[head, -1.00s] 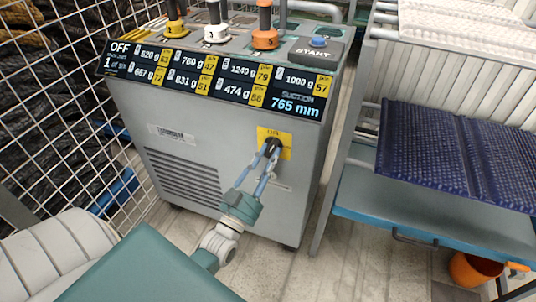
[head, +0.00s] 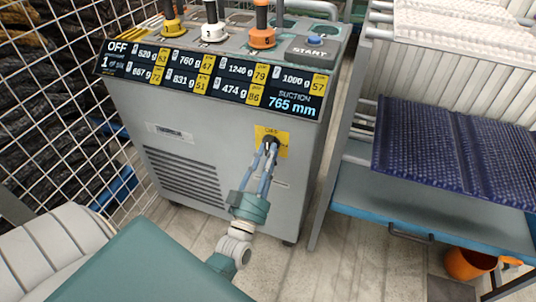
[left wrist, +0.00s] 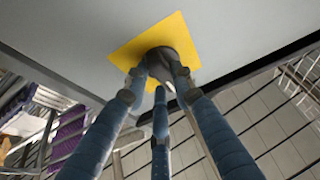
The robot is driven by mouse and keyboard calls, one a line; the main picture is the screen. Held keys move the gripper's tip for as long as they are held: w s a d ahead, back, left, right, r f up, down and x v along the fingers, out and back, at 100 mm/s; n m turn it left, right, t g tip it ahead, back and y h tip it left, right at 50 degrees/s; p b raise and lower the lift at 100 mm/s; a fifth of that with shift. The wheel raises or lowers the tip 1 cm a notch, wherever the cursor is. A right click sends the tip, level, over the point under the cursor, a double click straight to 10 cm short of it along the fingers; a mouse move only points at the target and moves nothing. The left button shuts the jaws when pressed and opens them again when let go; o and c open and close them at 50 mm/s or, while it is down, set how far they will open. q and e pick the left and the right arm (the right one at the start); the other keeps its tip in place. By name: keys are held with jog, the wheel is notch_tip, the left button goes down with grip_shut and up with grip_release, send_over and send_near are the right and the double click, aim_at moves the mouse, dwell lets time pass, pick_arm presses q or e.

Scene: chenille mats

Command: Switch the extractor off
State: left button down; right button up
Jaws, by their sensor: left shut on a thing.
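The extractor (head: 225,195) is a grey cabinet with a vented front and a dark display (head: 215,80) on its upper edge. The display reads OFF at its left and SUCTION 765 mm at its right. A dark knob (head: 270,142) sits on a yellow plate (head: 284,149) on the front; the plate (left wrist: 185,32) also fills the middle of the left wrist view. My left gripper (head: 268,150) is shut on the knob, its blue fingers around it. The fingers partly hide the knob (left wrist: 160,58) in the left wrist view. My right gripper is not in view.
A START button box (head: 312,50) and several coloured handles stand on top of the extractor. A rack with a blue mat (head: 455,150) stands at the right, an orange bucket (head: 468,264) below it. A wire mesh fence (head: 60,100) is at the left.

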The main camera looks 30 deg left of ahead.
pick_arm(q)
jog(key=shift+f, duration=0.15)
jog(key=c, duration=1.4)
grip_release()
jog(key=shift+c, duration=0.2)
jog(key=v, duration=1.2)
jog(key=shift+d, duration=0.1)
